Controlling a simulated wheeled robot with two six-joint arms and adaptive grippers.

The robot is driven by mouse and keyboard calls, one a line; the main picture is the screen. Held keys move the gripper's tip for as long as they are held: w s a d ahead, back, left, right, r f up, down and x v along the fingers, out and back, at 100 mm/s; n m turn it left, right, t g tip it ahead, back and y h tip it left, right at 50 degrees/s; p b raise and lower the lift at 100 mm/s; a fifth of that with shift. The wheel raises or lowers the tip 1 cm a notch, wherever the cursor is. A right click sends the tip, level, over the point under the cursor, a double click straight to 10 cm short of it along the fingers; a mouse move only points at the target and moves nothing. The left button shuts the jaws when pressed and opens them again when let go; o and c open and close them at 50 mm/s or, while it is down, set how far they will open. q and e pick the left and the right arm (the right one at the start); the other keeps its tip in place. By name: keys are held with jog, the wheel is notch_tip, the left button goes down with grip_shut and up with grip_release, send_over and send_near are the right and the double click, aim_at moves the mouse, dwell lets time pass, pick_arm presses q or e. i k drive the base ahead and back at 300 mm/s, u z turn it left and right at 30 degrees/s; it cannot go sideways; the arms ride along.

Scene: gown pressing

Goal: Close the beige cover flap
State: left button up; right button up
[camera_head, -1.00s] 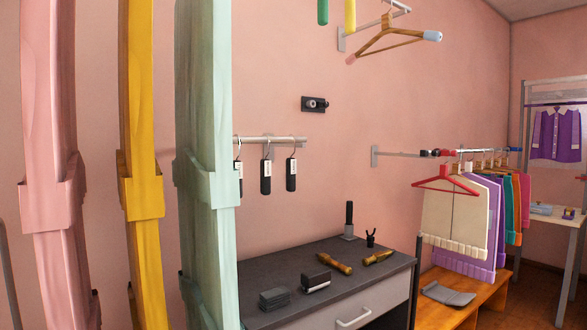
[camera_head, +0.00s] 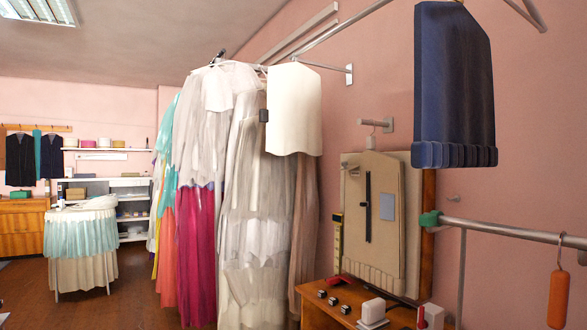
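A beige cover (camera_head: 385,270) hangs upright near the right wall, above a wooden table. It has a dark vertical strip (camera_head: 368,208) and a blue-grey patch (camera_head: 387,206) on its front. I cannot tell whether its flap is open or closed. I cannot tell which of these carries the task's flap. Neither of my grippers is in view.
The wooden table (camera_head: 318,310) at lower right holds small dark blocks and a white block. A dark blue garment (camera_head: 453,85) hangs at upper right, above a metal rail (camera_head: 515,232). A skirted round table (camera_head: 82,245) stands at left. Brown floor is open between it and the gowns.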

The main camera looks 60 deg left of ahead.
aim_at(344, 164)
jog(key=u, duration=1.75)
